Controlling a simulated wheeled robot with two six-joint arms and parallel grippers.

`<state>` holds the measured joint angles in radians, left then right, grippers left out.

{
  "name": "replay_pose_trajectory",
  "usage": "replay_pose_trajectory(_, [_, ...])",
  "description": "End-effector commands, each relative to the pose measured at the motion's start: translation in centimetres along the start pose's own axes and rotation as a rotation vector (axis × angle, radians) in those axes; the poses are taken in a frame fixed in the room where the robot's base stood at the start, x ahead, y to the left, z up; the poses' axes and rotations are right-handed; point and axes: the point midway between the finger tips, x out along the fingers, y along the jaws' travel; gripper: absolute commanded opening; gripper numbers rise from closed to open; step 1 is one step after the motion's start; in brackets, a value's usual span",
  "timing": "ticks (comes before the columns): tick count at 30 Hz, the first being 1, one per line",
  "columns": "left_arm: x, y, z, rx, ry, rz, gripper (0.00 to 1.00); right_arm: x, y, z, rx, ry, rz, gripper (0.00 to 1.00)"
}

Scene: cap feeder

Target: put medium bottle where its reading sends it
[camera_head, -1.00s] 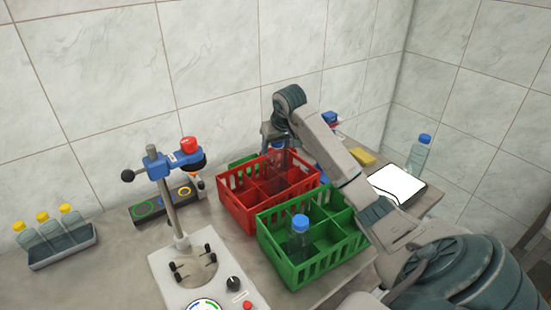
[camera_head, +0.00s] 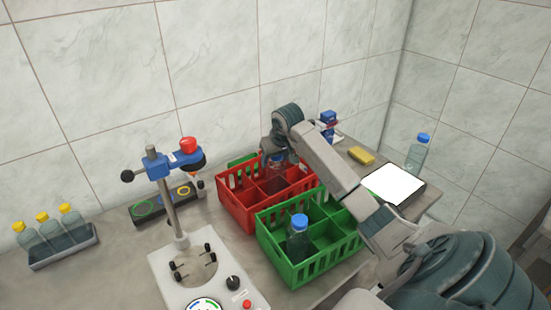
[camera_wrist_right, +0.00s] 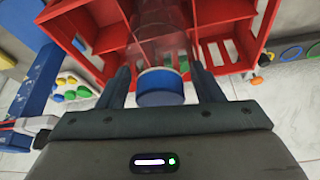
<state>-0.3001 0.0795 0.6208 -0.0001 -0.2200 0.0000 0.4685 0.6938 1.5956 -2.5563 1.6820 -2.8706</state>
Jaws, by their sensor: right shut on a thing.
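A clear bottle with a blue cap (camera_wrist_right: 160,88) is held in my right gripper (camera_wrist_right: 162,82). Its body (camera_head: 277,180) is upright and down in a back compartment of the red crate (camera_head: 240,207). Whether its base touches the crate floor is hidden. My right gripper in the head view (camera_head: 275,158) is shut around its cap end. The cap tester (camera_head: 185,262), with a blue clamp head on a post, stands at the front left. Its dial (camera_head: 205,304) is cut off at the bottom edge, so the reading is not visible. My left gripper is out of view.
A green crate (camera_head: 322,268) with a blue-capped bottle (camera_head: 298,242) adjoins the red crate. Another blue-capped bottle (camera_head: 417,152) stands at the back right, near a white pad (camera_head: 393,184) and yellow block (camera_head: 361,155). Yellow-capped bottles (camera_head: 45,238) stand in a grey tray at left.

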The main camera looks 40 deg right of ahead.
Motion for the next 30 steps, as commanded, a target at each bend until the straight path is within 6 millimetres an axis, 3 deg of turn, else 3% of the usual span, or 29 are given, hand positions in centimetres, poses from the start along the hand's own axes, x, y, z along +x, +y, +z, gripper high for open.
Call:
replay_pose_trajectory(6, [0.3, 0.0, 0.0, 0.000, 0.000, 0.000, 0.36, 0.2, 0.0, 0.0, 0.000, 0.003, 0.000, 0.00])
replay_pose_trajectory(7, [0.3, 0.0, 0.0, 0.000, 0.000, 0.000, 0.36, 0.3, 0.0, 0.1, 0.000, 0.000, 0.000, 0.64])
replay_pose_trajectory(10, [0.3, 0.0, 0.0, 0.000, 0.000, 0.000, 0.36, 0.3, 0.0, 0.1, 0.000, 0.000, 0.000, 0.82])
replay_pose_trajectory(22, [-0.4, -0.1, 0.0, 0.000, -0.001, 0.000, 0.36, -0.4, 0.0, -0.2, 0.000, 0.000, 0.000, 0.82])
replay_pose_trajectory(25, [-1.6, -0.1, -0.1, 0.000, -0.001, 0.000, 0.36, -1.4, 0.0, -0.6, 0.000, 0.000, 0.000, 0.82])
replay_pose_trajectory(30, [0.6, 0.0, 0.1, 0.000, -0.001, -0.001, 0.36, -4.6, 0.1, -0.4, -0.001, 0.006, 0.002, 0.82])
